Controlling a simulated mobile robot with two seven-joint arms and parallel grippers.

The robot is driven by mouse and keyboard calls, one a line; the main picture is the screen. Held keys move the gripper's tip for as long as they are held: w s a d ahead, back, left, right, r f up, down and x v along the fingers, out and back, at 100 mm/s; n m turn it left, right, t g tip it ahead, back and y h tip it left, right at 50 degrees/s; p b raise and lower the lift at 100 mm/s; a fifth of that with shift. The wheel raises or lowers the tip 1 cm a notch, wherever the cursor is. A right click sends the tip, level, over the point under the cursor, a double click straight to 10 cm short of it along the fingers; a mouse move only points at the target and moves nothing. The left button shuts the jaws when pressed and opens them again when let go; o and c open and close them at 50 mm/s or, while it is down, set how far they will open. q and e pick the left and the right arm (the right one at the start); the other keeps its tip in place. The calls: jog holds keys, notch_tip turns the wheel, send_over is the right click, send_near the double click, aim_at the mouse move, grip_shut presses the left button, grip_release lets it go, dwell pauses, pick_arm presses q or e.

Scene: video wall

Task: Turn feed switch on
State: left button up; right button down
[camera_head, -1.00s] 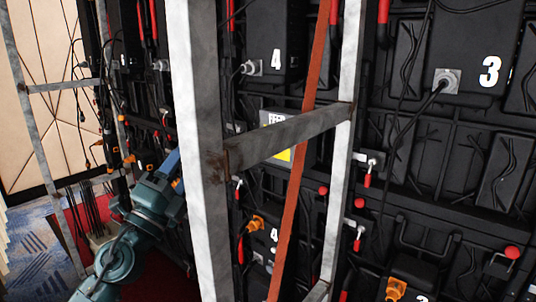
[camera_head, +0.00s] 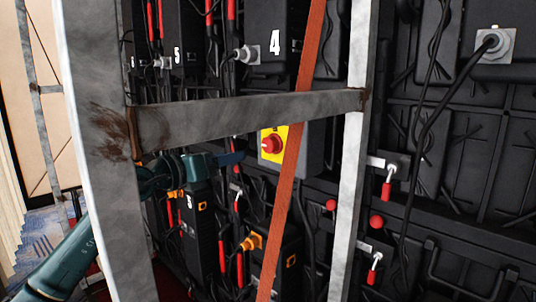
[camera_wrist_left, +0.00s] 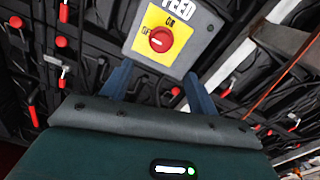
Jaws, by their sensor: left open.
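The feed switch is a red rotary knob (camera_head: 271,144) on a yellow plate, on a grey box (camera_head: 313,150) behind the metal frame. The wrist view shows the knob (camera_wrist_left: 160,40) with "FEED", "ON" and "OFF" lettering around it; a pale mark on the knob seems to lie towards "OFF". My left gripper (camera_head: 236,158) is left of the switch in the head view, below the crossbar. In the wrist view its two blue fingers (camera_wrist_left: 158,72) are spread and empty, short of the knob and apart from it. My right gripper is not in view.
A grey crossbar (camera_head: 240,118) runs just above the switch between two metal uprights (camera_head: 100,150). An orange-red strap (camera_head: 287,200) passes close to the switch's right side. Black panels with cables, red-handled latches (camera_head: 387,190) and orange connectors (camera_head: 252,241) surround it.

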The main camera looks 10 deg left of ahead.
aim_at(267, 146)
pick_arm(q)
jog(key=p+x, duration=0.1)
jog(key=x, duration=1.1)
jog(key=shift+d+r, duration=0.1)
jog(key=shift+r, duration=0.05)
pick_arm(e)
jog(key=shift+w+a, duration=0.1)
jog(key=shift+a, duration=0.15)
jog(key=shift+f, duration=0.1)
pick_arm(q)
jog(key=c, duration=1)
